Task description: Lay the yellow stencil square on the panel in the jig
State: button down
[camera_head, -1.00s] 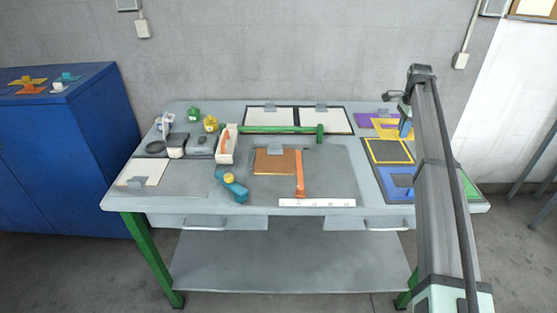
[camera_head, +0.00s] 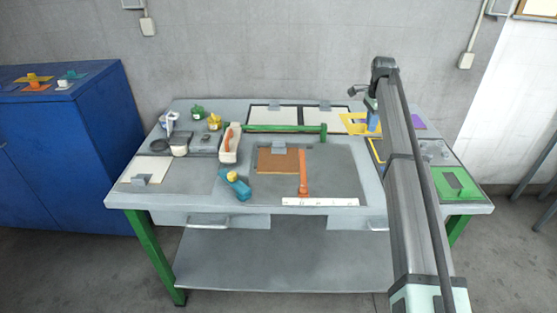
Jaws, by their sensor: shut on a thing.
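The yellow stencil square (camera_head: 354,117) is held by my gripper (camera_head: 373,122) at the back right of the bench, beside the white framed boards. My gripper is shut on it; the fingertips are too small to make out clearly. The brown panel (camera_head: 277,161) lies flat in the jig (camera_head: 335,175) at the middle of the bench, left of and nearer than the stencil. A grey tab stands at the panel's back edge. An orange bar (camera_head: 303,172) stands along the panel's right side. My arm hides part of the right side of the bench.
A green rail (camera_head: 270,128) runs behind the jig, with two white framed boards (camera_head: 272,116) beyond it. A yellow-edged square (camera_head: 375,151) is partly behind my arm. A green stencil (camera_head: 457,183) lies at the right. A blue tool (camera_head: 236,187) lies left of the jig.

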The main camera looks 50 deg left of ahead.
jog(key=s+a+r+n, duration=0.1)
jog(key=s+a, duration=0.5)
jog(key=s, duration=0.4)
jog(key=s+a+r+n, duration=0.15)
jog(key=s+a, duration=0.35)
jog(key=s, duration=0.5)
jog(key=s+a+r, duration=0.2)
jog(key=s+a, duration=0.4)
jog(key=s, duration=0.4)
jog(key=shift+s+d+f+m, duration=0.1)
jog(key=shift+d+f+m, duration=0.15)
jog(key=shift+f+m, duration=0.95)
jog(key=shift+s+d+f+m, duration=0.1)
jog(key=shift+d+f+m, duration=0.1)
jog(key=shift+f, duration=2.05)
jog(key=shift+d+f+m, duration=0.25)
jog(key=shift+f+m, duration=0.4)
jog(key=shift+f, duration=1.05)
jog(key=shift+f, duration=0.6)
jog(key=c, duration=1.2)
grip_release()
